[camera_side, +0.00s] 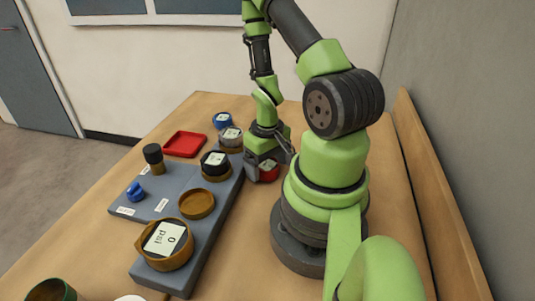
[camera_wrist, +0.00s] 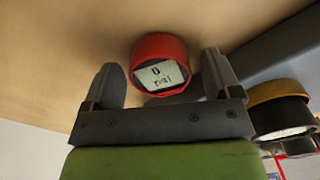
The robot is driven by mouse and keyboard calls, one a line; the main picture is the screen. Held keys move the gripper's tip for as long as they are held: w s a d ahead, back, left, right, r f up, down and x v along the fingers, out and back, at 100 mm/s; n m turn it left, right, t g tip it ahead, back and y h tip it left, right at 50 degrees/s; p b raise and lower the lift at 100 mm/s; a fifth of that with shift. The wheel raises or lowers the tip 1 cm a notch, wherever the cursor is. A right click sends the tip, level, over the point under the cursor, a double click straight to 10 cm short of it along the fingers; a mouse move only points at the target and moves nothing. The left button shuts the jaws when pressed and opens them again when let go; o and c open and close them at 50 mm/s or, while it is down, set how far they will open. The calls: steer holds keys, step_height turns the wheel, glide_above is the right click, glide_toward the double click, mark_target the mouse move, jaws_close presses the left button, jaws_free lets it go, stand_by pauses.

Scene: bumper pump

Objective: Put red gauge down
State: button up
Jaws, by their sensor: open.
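The red gauge (camera_wrist: 160,52) has a pale display reading 0 psi. In the wrist view it lies between the two spread fingers of my gripper (camera_wrist: 170,85), with a clear gap to the left finger and a narrow one to the right finger. In the side view the red gauge (camera_side: 268,170) is low at the wooden table, just right of the grey panel, partly hidden by my gripper (camera_side: 272,158). My gripper is open around it and points down. It seems to rest on the table.
The grey panel (camera_side: 205,235) holds a large gauge (camera_side: 166,243), an empty brown ring (camera_side: 197,204), a black gauge (camera_side: 214,164), a blue knob (camera_side: 135,192) and a black knob (camera_side: 153,155). A red tray (camera_side: 185,144) and a blue gauge (camera_side: 222,120) stand behind.

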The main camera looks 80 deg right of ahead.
mark_target(267, 164)
step_height(267, 164, up, 12)
steer(key=w+a+r+n+t, duration=0.1)
steer(key=w+a+r+t, duration=0.1)
steer(key=a+r, duration=0.4)
steer(key=w+a+r+n+t, duration=0.1)
steer(key=a+r+t, duration=0.2)
steer(key=a+r, duration=0.4)
step_height(267, 164, up, 2)
steer(key=shift+w+r+t, duration=0.1)
steer(key=shift+w+t, duration=0.3)
steer(key=shift+o, duration=0.5)
steer(key=s+a+r, duration=0.1)
steer(key=a+r+t+y, duration=0.1)
steer(key=s+a+n+y, duration=0.1)
steer(key=shift+s+a+r, duration=0.3)
steer(key=shift+a+r, duration=0.1)
steer(key=shift+d, duration=0.1)
